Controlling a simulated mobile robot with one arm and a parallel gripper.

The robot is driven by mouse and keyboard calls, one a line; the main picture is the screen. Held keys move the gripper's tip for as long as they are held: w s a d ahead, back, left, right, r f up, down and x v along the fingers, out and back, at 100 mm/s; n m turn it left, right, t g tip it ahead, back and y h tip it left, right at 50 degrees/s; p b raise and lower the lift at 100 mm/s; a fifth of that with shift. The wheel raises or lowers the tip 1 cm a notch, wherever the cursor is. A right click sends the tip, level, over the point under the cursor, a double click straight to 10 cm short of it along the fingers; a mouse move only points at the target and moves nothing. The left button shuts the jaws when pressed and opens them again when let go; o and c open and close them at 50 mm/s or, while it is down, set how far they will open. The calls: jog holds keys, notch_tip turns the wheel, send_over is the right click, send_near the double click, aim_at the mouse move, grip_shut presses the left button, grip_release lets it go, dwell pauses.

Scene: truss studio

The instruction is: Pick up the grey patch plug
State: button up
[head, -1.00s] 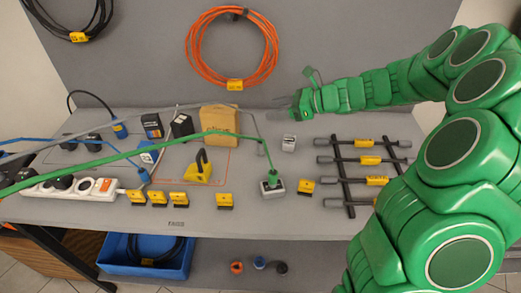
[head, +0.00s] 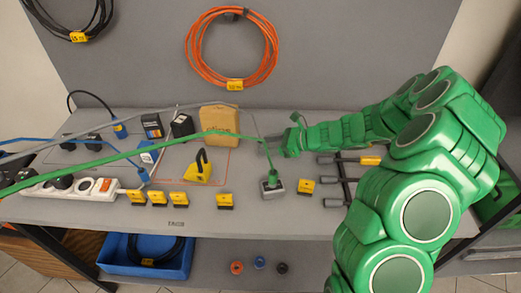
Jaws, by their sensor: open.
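The jaws are open. I cannot tell whether the plug lies between them.
A green cable (head: 110,157) crosses to a green plug (head: 271,179) in a small grey box (head: 272,190) just below my gripper. A tan box (head: 218,122), a yellow handled block (head: 199,172) and a white power strip (head: 75,187) stand to the left. Dark clamp bars lie partly behind my arm.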

aim_at(255, 153)
jog(key=shift+x, duration=2.8)
jog(key=c, duration=1)
jog(key=shift+c, duration=0.2)
